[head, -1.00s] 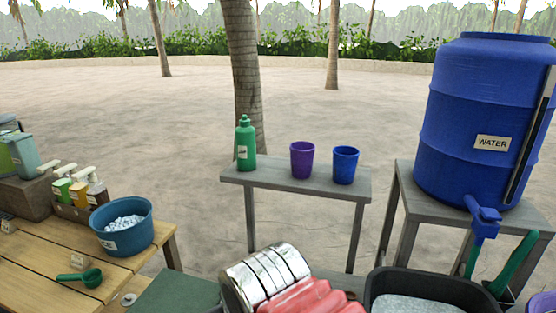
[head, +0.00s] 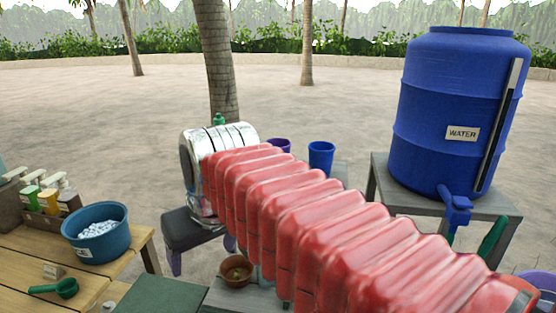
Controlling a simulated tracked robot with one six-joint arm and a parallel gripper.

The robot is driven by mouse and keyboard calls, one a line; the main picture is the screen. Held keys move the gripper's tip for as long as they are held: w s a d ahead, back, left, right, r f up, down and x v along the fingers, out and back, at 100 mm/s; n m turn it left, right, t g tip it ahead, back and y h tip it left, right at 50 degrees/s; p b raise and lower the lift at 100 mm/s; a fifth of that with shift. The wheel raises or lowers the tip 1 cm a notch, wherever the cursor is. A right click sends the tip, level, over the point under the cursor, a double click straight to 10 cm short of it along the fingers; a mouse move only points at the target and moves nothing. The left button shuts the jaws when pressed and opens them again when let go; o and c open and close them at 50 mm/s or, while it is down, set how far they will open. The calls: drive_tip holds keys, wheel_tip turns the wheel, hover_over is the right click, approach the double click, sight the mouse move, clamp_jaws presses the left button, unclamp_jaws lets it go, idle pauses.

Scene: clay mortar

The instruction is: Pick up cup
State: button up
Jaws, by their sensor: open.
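Two cups stand upright on the narrow grey table (head: 341,172) beyond my arm. The purple cup (head: 278,145) shows only its upper part, its lower part hidden behind my red arm sleeve. The blue cup (head: 321,156) is to its right, mostly visible, its base close to the sleeve's edge. My gripper (head: 203,254) hangs below the silver wrist, left of and nearer than the cups. Its dark palm and two purple fingers show. The fingers are wide apart with nothing between them.
A green bottle (head: 218,119) shows only its top behind my wrist. A brown bowl (head: 236,270) sits right of the gripper. A blue water barrel (head: 455,110) stands at right. A wooden table (head: 95,262) with a blue tub (head: 95,235) is at left.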

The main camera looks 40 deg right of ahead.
drive_tip(key=w+d+r, duration=0.7)
drive_tip(key=r, duration=0.1)
drive_tip(key=w+d+r, duration=0.1)
drive_tip(key=d+r, duration=0.2)
drive_tip(key=d, duration=0.5)
drive_tip(key=w+d+r, duration=0.2)
drive_tip(key=d+r, duration=0.2)
drive_tip(key=d, duration=0.4)
drive_tip(key=w+d+r, duration=0.2)
drive_tip(key=d+r, duration=0.1)
drive_tip(key=d, duration=0.6)
drive_tip(key=shift+w+r+m+g, duration=0.15)
drive_tip(key=shift+r+m+g, duration=0.1)
drive_tip(key=shift+m+g, duration=0.15)
drive_tip(key=shift+f, duration=0.15)
drive_tip(key=x, duration=0.8)
drive_tip(key=shift+w, duration=0.15)
drive_tip(key=shift+d+f, duration=0.15)
drive_tip(key=shift+f, duration=0.1)
drive_tip(key=shift+x, duration=2.55)
